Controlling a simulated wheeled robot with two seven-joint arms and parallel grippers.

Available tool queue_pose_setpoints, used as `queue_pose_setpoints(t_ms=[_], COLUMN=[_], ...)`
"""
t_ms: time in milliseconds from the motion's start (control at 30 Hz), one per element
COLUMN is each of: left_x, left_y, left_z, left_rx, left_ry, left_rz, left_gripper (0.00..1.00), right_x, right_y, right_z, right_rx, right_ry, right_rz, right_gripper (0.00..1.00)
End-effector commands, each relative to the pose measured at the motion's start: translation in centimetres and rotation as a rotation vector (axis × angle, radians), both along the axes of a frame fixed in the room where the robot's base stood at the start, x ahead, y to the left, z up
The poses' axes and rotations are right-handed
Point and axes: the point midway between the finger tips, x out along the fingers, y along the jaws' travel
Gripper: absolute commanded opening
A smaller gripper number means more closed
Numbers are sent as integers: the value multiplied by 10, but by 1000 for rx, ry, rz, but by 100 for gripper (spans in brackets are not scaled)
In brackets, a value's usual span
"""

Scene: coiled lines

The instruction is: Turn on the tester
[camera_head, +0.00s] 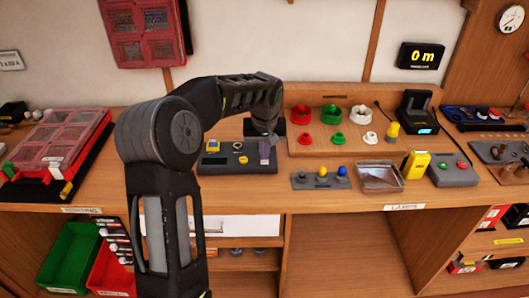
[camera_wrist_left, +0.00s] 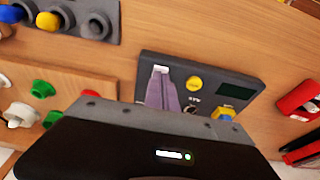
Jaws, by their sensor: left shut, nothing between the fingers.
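A dark grey panel box, which looks like the tester (camera_head: 222,165), lies on the bench in the head view.
A wooden board with red, green and white knobs (camera_head: 334,138) stands to the right. In front are a small panel with blue and yellow knobs (camera_head: 322,180) and a metal tray (camera_head: 380,178). A red case (camera_head: 58,150) is at left. Bench left of the tester is clear.

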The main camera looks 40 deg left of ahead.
Motion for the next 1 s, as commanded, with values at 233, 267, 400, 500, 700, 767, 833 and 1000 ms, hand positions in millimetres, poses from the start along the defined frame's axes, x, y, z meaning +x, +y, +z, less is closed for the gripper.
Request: queue_pose_setpoints(t_ms=[233, 267, 400, 500, 700, 767, 833, 1000], left_x=[-1, -1, -1, -1, -3, -3, -3, 0], left_y=[-1, -1, -1, -1, -2, -2, -2, -1], left_z=[-10, -10, -9, -11, -15, -15, -15, -13], left_rx=[1, 1, 1, 1, 1, 1, 1, 1], left_ry=[-1, -1, -1, -1, -3, -2, -2, -2], left_rz=[0, 0, 0, 0, 0, 0, 0, 0], left_gripper=[0, 0, 0, 0, 0, 0, 0, 0], right_x=[0, 0, 0, 0, 1, 1, 1, 1], right_y=[0, 0, 0, 0, 0, 0, 0, 0], right_z=[2, 2, 1, 0, -7, -7, -7, -3], right_rx=[-1, -1, -1, -1, 2, 2, 2, 2], right_ry=[1, 1, 1, 1, -2, -3, -2, -3], right_rz=[-1, -1, -1, 0, 1, 0, 1, 1], right_gripper=[39, 39, 39, 39, 39, 39, 39, 39])
